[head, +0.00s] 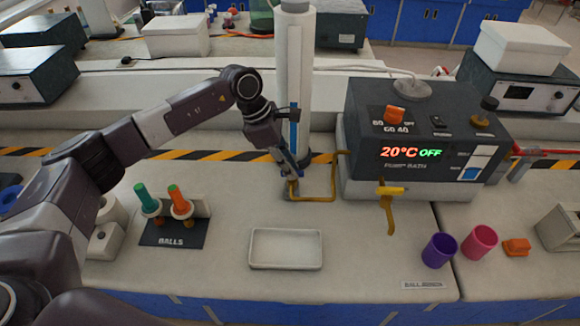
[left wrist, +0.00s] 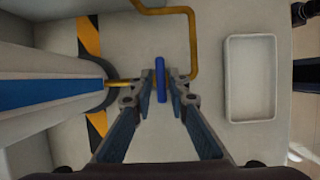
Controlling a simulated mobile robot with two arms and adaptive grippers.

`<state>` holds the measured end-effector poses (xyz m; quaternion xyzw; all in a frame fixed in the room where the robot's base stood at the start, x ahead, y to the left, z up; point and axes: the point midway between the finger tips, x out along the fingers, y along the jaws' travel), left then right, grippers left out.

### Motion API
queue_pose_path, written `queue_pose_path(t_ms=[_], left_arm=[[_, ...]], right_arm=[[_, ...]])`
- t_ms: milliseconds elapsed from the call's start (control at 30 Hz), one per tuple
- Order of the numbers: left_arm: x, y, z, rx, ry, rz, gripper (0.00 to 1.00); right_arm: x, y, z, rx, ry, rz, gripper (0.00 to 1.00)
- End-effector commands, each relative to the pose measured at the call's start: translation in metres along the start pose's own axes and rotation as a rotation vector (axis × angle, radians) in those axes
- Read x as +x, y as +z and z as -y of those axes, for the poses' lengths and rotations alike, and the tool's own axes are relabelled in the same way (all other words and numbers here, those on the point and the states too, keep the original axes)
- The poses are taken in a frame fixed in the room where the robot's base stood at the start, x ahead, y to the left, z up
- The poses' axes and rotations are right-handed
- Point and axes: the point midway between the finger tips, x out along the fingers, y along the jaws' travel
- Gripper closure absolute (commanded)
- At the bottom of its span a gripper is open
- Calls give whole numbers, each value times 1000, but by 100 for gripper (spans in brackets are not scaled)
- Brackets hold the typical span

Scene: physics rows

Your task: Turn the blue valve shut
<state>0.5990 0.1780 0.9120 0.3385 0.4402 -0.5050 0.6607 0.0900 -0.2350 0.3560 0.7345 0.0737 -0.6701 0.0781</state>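The blue valve's handle (left wrist: 160,80) shows in the left wrist view as a narrow blue bar, lying lengthwise between my left gripper's fingertips. My left gripper (left wrist: 160,76) is open around it, with a thin gap seeming to show on each side. In the head view my left gripper (head: 291,174) points down beside the foot of the white column, at the yellow pipe (head: 333,185). There the fingers largely hide the valve, and I cannot tell the handle apart from them. My right gripper is in neither view.
The white column (head: 294,70) stands close behind my left gripper. The pump bath (head: 420,135), showing 20°C and OFF, stands right, with a yellow tap (head: 389,192) in front. An empty white tray (head: 286,231) lies nearer. Purple (head: 439,250) and pink (head: 479,243) cups stand right.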

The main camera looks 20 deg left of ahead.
Motion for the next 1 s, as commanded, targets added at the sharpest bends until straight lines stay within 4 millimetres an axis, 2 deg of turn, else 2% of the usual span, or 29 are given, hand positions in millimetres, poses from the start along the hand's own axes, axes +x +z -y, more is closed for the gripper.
queue_pose_path(t_ms=[67,333,467,567,800,1000], left_arm=[[0,0,0,-1,0,0,73],[0,0,0,-2,-1,-1,73],[-9,0,0,-2,1,0,73],[-25,0,0,-1,2,0,73],[-77,0,-1,-1,3,0,73],[-108,-1,0,-2,1,-1,73]], right_arm=[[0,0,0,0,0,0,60],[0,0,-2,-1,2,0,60],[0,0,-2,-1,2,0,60],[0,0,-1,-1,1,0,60],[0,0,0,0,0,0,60],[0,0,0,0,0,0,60]])
